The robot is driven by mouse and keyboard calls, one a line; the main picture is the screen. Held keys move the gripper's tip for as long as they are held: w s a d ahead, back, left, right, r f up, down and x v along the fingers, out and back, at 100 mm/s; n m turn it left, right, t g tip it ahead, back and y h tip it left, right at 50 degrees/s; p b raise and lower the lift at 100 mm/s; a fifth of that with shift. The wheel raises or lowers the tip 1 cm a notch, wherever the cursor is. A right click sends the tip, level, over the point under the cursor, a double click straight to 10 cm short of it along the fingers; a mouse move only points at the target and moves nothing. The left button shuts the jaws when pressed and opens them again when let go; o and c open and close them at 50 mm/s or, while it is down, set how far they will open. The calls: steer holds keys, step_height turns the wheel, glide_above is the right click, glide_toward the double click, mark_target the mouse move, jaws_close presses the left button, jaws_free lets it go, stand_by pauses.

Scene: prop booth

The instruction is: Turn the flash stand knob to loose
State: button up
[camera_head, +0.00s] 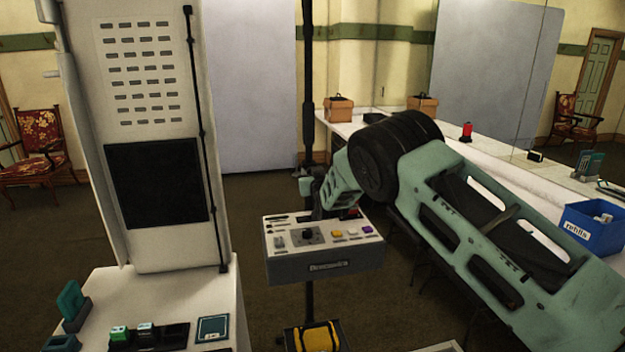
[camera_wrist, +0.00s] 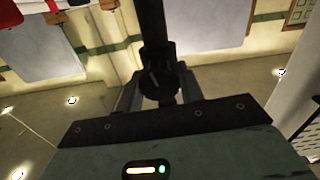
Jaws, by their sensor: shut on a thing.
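The flash stand is a tall black pole (camera_head: 307,80); it also shows in the wrist view (camera_wrist: 150,25). A dark knob or collar (camera_wrist: 160,80) on the pole sits between my fingers. My gripper (camera_wrist: 160,95) is shut on it. In the head view my gripper (camera_head: 318,193) is at the pole, just above a grey control box, and the knob is mostly hidden there. I cannot read any loose or tight mark on the knob.
The control box (camera_head: 325,262) with a dial and coloured buttons is close below my gripper. A yellow and black bag (camera_head: 314,338) is at the pole's foot. A white cabinet (camera_head: 150,240) stands left. A long counter with a blue refills bin (camera_head: 592,238) stands right.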

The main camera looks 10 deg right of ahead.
steer(key=n+b, duration=0.2)
steer(key=b, duration=0.1)
steer(key=n+b, duration=0.1)
steer(key=b, duration=0.1)
steer(key=shift+a+f+n, duration=0.1)
steer(key=shift+f+n, duration=0.15)
steer(key=shift+n, duration=0.15)
steer(key=shift+r+n+b, duration=0.1)
steer(key=shift+n+b, duration=0.95)
steer(key=shift+n, duration=0.05)
steer(key=shift+r, duration=0.1)
steer(key=o, duration=1)
steer(key=s+b, duration=0.4)
steer(key=s, duration=1.3)
steer(key=shift+s, duration=0.25)
